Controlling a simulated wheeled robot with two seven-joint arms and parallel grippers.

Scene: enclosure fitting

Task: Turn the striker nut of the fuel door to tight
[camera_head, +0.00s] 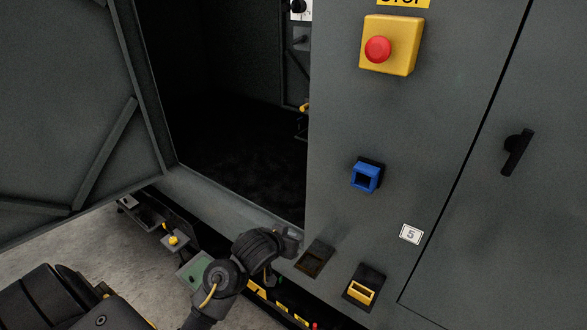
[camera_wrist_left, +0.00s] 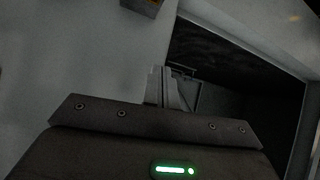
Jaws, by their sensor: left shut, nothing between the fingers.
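I cannot make out the striker nut in either view, and no part is clearly marked as the fuel door. A large grey door (camera_head: 70,100) stands open at the left of the head view, beside a dark opening (camera_head: 235,130). My left gripper (camera_head: 291,240) is at the lower right corner of that opening, close to the front panel. In the left wrist view its fingers (camera_wrist_left: 166,88) are shut and empty, in front of the edge between the pale panel (camera_wrist_left: 85,60) and the opening. I cannot tell whether they touch anything. My right gripper is not in view.
The front panel carries a red stop button on a yellow box (camera_head: 378,49), a blue square fitting (camera_head: 366,176), a dark brown recess (camera_head: 314,259) and a yellow-framed fitting (camera_head: 362,291). A closed door with a black handle (camera_head: 517,152) is at right.

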